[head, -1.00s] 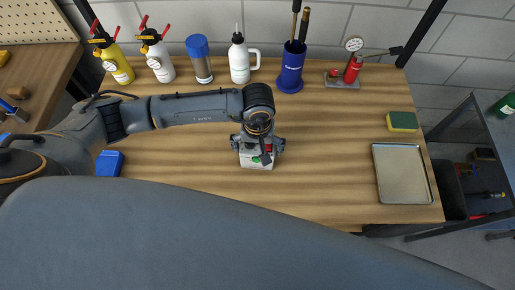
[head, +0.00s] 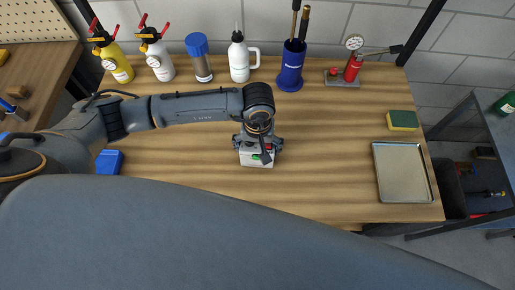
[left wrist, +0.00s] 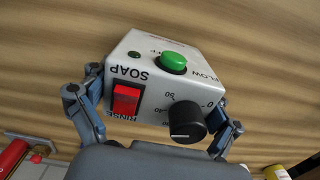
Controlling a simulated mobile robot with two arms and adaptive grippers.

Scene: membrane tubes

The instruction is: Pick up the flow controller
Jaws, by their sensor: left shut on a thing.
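The flow controller is a white box (head: 257,160) near the middle of the wooden table. In the left wrist view the flow controller (left wrist: 150,95) shows a green button, a red rocker switch, a black knob and the words SOAP, RINSE and FLOW. My left gripper (head: 257,146) is over it from above, with one finger on each side. In the left wrist view the fingers of my left gripper (left wrist: 155,100) press against opposite sides of the box. I cannot tell whether the box is off the table. My right gripper is not in view.
Along the back stand a yellow bottle (head: 117,67), a white bottle (head: 158,62), a blue-capped container (head: 200,62), a white jug (head: 239,62), a blue cup (head: 290,70) and a red gauge device (head: 352,70). A sponge (head: 403,121) and metal tray (head: 402,175) are right. A blue block (head: 109,162) is left.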

